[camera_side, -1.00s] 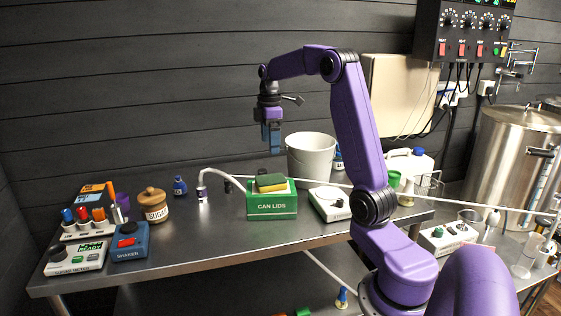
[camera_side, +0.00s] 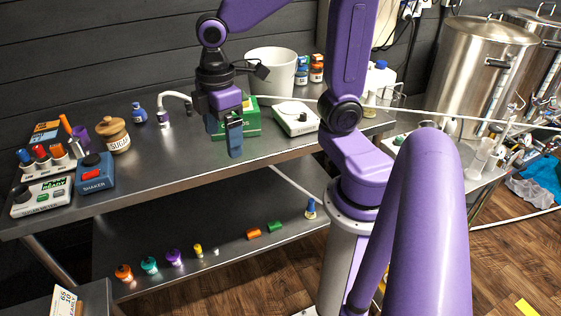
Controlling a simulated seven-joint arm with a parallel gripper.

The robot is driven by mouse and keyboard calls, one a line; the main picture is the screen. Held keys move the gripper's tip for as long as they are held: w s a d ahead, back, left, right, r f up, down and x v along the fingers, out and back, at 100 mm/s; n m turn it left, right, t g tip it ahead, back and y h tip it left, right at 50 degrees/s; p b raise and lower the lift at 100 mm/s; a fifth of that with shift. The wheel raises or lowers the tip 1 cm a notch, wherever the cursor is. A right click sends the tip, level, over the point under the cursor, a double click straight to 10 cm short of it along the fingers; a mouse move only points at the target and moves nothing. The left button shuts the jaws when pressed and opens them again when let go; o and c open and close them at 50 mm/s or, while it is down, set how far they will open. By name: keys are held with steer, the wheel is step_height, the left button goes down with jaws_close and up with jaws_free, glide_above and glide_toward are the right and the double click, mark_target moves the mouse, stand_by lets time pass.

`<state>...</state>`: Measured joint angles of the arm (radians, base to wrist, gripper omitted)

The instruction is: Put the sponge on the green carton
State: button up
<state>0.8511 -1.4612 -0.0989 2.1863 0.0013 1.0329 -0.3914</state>
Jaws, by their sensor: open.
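The green carton (camera_side: 250,123) stands on the steel table, partly covered in the picture by my gripper. My gripper (camera_side: 235,148) points down with blue fingers, in front of the carton's left part in the picture. Its jaws are open, and no object shows between them. Whether the fingers touch the carton cannot be told.
A white bucket (camera_side: 271,73) stands behind the carton and a white scale (camera_side: 296,118) to its right. A sugar jar (camera_side: 113,134) and the blue shaker box (camera_side: 94,173) are at left. The steel table (camera_side: 165,180) is bare in front.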

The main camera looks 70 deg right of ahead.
steer(key=s+a+f+n, duration=0.1)
steer(key=s+f, duration=0.2)
steer(key=s, duration=1)
steer(key=shift+f, duration=0.2)
